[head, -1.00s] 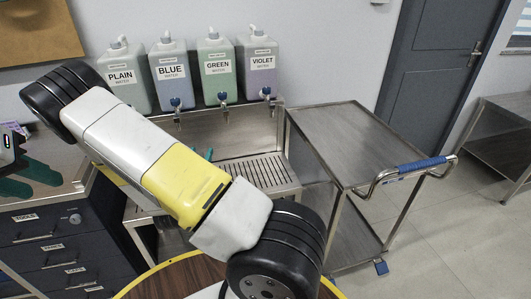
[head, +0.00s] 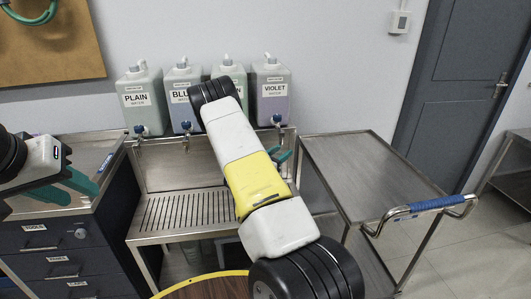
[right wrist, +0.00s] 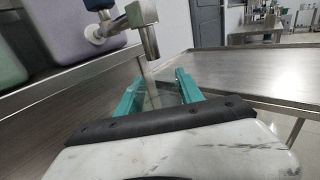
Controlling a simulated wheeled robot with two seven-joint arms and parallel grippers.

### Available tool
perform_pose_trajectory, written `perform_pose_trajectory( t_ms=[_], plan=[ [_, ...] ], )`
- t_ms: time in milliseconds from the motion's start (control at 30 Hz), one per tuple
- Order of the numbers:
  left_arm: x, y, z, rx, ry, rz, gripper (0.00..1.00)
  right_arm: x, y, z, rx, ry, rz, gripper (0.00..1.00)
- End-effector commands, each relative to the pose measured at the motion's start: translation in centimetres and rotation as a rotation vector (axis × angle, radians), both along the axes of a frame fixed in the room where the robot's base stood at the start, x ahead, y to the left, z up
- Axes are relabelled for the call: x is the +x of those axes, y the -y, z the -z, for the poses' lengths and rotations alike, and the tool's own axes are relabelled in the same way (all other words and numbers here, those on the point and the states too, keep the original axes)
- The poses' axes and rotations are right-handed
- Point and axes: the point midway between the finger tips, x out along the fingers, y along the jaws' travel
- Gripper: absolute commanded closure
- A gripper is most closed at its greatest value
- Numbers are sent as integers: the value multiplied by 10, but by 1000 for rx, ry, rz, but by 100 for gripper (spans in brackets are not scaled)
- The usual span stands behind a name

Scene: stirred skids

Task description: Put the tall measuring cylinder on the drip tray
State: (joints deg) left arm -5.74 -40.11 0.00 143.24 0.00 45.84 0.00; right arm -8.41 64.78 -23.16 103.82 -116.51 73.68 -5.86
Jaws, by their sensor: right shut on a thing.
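The drip tray (head: 160,212) is the slotted steel surface below the row of water jugs in the head view. My right gripper (head: 284,155) is partly hidden behind my own arm, near the violet jug's tap. In the right wrist view my right gripper (right wrist: 160,80) has its teal fingers closed around a clear, see-through thing (right wrist: 155,97), which looks like the measuring cylinder. Its full height and base are hidden. A metal tap spout is just beyond it. My left gripper (head: 80,185) is at the left over the drawer cabinet, with its teal fingers apart and empty.
A steel cart (head: 375,175) with a blue handle is at the right. The slotted tray's visible part is clear.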

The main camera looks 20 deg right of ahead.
Motion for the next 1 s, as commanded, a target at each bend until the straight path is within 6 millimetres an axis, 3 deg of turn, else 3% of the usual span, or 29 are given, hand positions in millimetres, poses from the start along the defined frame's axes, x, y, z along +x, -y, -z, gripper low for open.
perform_pose_trajectory(
  t_ms=[300, 500, 867, 900, 1000],
  plan=[
    [0, 0, 0, 0, 0, 0, 64, 9, 26, 2, -1, 3, 1, 100],
    [0, 0, 0, 0, 0, 0, 64, 9, 23, 35, 0, 0, -1, 100],
    [0, 0, 0, 0, 0, 0, 64, 9, 22, 40, 0, 1, -2, 100],
    [0, 0, 0, 0, 0, 0, 64, 9, 22, 40, 0, 1, -2, 52],
    [0, 0, 0, 0, 0, 0, 64, 9, 22, 40, 0, 1, -2, 34]
  ],
)
